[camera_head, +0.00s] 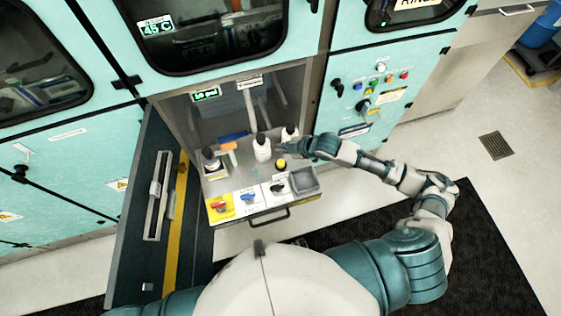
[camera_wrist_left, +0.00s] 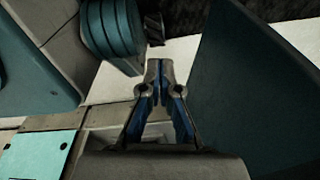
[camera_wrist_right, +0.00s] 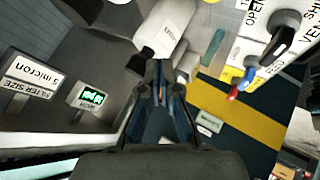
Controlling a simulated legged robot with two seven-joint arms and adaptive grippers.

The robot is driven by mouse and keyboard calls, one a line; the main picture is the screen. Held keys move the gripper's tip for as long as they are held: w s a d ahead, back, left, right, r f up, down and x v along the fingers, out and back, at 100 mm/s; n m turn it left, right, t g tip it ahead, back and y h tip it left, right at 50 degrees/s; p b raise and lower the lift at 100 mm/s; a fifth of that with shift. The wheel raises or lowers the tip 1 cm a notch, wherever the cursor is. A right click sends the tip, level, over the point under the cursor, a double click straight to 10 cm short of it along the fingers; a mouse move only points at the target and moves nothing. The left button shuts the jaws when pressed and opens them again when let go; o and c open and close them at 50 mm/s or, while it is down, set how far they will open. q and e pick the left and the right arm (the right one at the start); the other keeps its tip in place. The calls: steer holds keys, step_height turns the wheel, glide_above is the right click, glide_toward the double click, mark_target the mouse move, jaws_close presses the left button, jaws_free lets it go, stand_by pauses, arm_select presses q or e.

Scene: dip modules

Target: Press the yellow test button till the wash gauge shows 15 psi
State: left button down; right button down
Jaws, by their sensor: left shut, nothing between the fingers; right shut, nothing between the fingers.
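The yellow test button (camera_head: 281,163) is a small round yellow cap at the right of the pull-out panel in the open bay. The wash gauge is probably the small green-lit display (camera_head: 205,94) at the bay's upper left; it seems to read about 10 psi, but the digits are tiny. A green-lit display (camera_wrist_right: 92,97) also shows in the right wrist view, unreadable. My right gripper (camera_head: 284,146) is shut and empty, just above the button in the picture; contact cannot be told. The button is not visible in the right wrist view. My left gripper (camera_wrist_left: 160,68) is shut and empty, outside the head view.
White bottles (camera_head: 262,149) stand behind the button, close to my right gripper. Red (camera_head: 218,206), blue (camera_head: 248,198) and black (camera_head: 278,188) valve handles line the panel front. A grey square tray (camera_head: 304,181) sits at right. An open dark door (camera_head: 142,215) stands at left.

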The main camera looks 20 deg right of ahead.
mark_target(282, 163)
arm_select(q)
steer(key=shift+w, duration=0.1)
arm_select(e)
steer(key=shift+f, duration=0.1)
